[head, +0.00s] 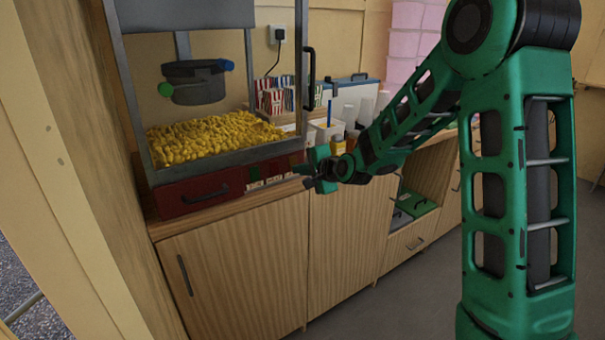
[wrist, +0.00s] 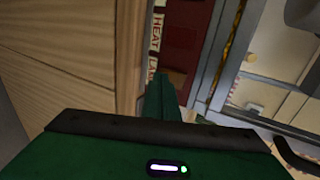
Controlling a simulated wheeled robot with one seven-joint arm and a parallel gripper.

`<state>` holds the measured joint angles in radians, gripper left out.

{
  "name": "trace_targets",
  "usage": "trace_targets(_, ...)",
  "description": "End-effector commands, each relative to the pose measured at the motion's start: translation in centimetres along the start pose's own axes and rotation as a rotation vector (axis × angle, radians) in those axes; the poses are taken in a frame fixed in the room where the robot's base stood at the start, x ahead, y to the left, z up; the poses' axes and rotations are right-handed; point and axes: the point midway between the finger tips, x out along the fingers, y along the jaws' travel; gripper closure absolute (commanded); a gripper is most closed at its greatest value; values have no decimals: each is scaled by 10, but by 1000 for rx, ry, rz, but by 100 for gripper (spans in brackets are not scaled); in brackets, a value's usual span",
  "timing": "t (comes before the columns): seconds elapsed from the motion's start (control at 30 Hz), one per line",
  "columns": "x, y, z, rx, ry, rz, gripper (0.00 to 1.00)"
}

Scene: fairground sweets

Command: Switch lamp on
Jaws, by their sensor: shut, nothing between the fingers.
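The popcorn machine (head: 205,148) stands on the counter at the left of the head view, with yellow popcorn behind its glass. My gripper (head: 305,176) is shut and empty in front of the right end of this panel. Its fingers (wrist: 163,92) point at the panel in the wrist view; whether they touch it I cannot tell.
A red drawer (head: 195,194) with a dark handle is under the machine's left part. Striped popcorn boxes (head: 272,100), a white bin and cups stand to the right behind my gripper. Wooden cabinets (head: 235,270) are below; the floor in front is clear.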

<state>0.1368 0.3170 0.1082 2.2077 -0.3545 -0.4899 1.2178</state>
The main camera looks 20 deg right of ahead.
Motion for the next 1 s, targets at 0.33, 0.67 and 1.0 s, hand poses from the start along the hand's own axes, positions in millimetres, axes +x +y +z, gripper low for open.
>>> trace_targets(0.33,2,0,0,0,0,0,100)
trace_targets(0.67,3,-1,0,0,0,-1,100)
trace_targets(1.0,-2,-14,0,-1,0,-4,100)
